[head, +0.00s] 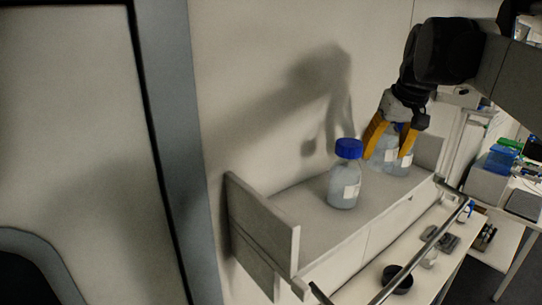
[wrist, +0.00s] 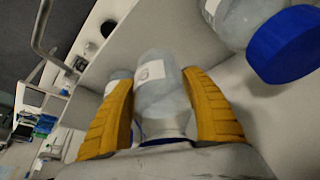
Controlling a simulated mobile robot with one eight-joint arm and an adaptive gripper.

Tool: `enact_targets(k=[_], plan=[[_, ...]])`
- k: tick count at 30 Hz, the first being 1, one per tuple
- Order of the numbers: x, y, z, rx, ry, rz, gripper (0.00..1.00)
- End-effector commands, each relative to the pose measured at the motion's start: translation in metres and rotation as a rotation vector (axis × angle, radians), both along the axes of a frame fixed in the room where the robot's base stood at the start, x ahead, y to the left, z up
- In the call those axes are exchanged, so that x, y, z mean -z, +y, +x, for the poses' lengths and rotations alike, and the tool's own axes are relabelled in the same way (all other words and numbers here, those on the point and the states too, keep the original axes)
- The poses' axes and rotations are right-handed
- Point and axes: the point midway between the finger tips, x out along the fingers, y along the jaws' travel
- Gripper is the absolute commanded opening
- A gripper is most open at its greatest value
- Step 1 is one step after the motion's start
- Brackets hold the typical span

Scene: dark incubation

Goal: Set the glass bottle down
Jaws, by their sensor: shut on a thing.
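My gripper (head: 386,152) has orange fingers and is shut on a clear glass bottle (head: 383,160) with a white label, over the right part of the shelf (head: 320,222). In the wrist view the held bottle (wrist: 163,95) lies between both fingers, its cap end mostly hidden by my gripper. Whether its base touches the shelf I cannot tell. A second bottle (head: 345,185) with a blue cap stands upright on the shelf to the left; it shows at the upper right of the wrist view (wrist: 285,42). A third bottle (wrist: 118,80) is partly hidden behind the left finger.
The shelf has a raised end board (head: 262,222) at its left and a wall behind it. A metal rail (head: 420,252) runs in front. Below is a surface with a black round item (head: 397,279) and small things. Bare shelf lies around the blue-capped bottle.

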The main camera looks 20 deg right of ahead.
Motion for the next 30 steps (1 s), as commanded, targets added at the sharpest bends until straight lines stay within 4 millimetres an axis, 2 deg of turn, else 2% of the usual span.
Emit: enact_targets(k=[5, 15, 26, 27, 28, 30], plan=[[0.009, 0.008, 0.014, 0.000, -0.001, 0.001, 0.17], [0.049, 0.008, 0.014, 0.001, -0.001, 0.000, 0.17], [0.054, 0.008, 0.014, 0.001, 0.000, 0.000, 0.17], [0.053, 0.008, 0.014, 0.001, 0.000, 0.000, 0.67], [0.053, 0.008, 0.014, 0.001, 0.000, 0.000, 0.77], [0.053, 0.008, 0.014, 0.001, 0.000, 0.000, 0.80]])
